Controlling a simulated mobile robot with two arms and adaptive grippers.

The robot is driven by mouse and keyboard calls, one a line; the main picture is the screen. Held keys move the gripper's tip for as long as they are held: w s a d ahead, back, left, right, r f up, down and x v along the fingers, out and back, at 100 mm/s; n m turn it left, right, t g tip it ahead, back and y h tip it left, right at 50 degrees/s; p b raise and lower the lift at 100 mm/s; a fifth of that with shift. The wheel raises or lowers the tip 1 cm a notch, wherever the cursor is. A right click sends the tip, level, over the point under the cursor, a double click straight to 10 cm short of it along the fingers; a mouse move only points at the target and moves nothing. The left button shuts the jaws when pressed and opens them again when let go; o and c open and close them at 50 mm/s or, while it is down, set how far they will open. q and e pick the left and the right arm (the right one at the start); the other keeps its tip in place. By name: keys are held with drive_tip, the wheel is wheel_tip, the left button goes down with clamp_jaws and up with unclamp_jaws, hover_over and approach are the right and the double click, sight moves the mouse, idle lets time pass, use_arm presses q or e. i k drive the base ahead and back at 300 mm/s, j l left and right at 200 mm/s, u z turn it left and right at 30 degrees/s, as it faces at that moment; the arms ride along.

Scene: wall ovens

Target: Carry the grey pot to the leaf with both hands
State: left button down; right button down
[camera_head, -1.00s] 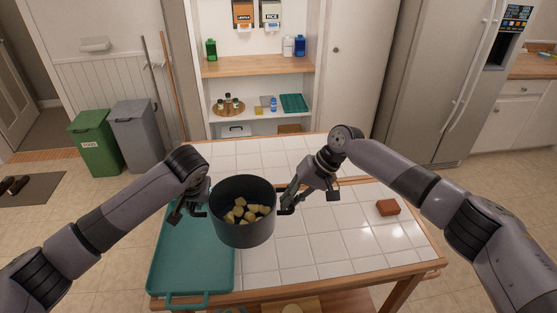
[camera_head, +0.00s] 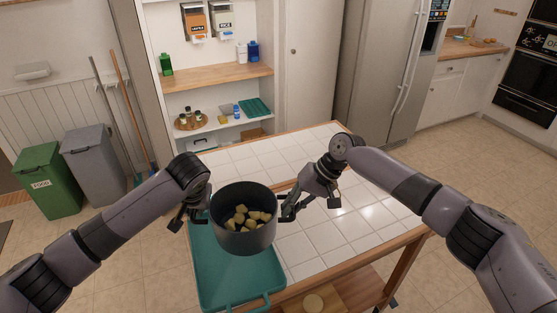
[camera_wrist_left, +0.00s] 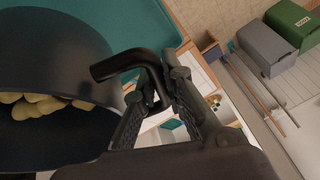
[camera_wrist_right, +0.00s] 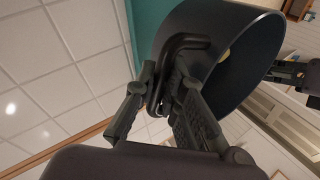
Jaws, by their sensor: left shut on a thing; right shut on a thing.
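The grey pot (camera_head: 243,238) holds several pale yellow chunks (camera_head: 240,217) and hangs upright between my two grippers, over the teal tray (camera_head: 240,289). My left gripper (camera_head: 195,215) is shut on the pot's left handle, whose dark bent bar (camera_wrist_left: 118,64) shows in the left wrist view. My right gripper (camera_head: 287,208) is shut on the other handle (camera_wrist_right: 186,42), seen in the right wrist view. I cannot pick out for certain which part of the white-tiled table (camera_head: 312,237) is the leaf.
The tiled top right of the pot is clear where it shows. Pantry shelves (camera_head: 225,78) stand behind; green (camera_head: 45,178) and grey (camera_head: 94,165) bins stand left.

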sight(251, 165)
drive_tip(key=i+j+z, duration=0.25)
drive_tip(key=j, duration=0.3)
drive_tip(key=j+z, duration=0.2)
drive_tip(key=j, duration=0.35)
drive_tip(key=j+z, duration=0.25)
drive_tip(key=j, duration=0.35)
drive_tip(key=i+j+z, duration=0.1)
drive_tip(key=j+z, duration=0.2)
drive_tip(key=j, duration=0.55)
drive_tip(key=j+z, duration=0.35)
drive_tip(key=j, duration=0.5)
drive_tip(key=i+j+z, duration=0.2)
drive_tip(key=j, duration=0.25)
drive_tip(key=j+z, duration=0.15)
drive_tip(key=j, duration=0.3)
drive_tip(key=j+z, duration=0.2)
drive_tip(key=j, duration=0.25)
drive_tip(key=i+j+z, duration=0.35)
drive_tip(key=i+j, duration=0.15)
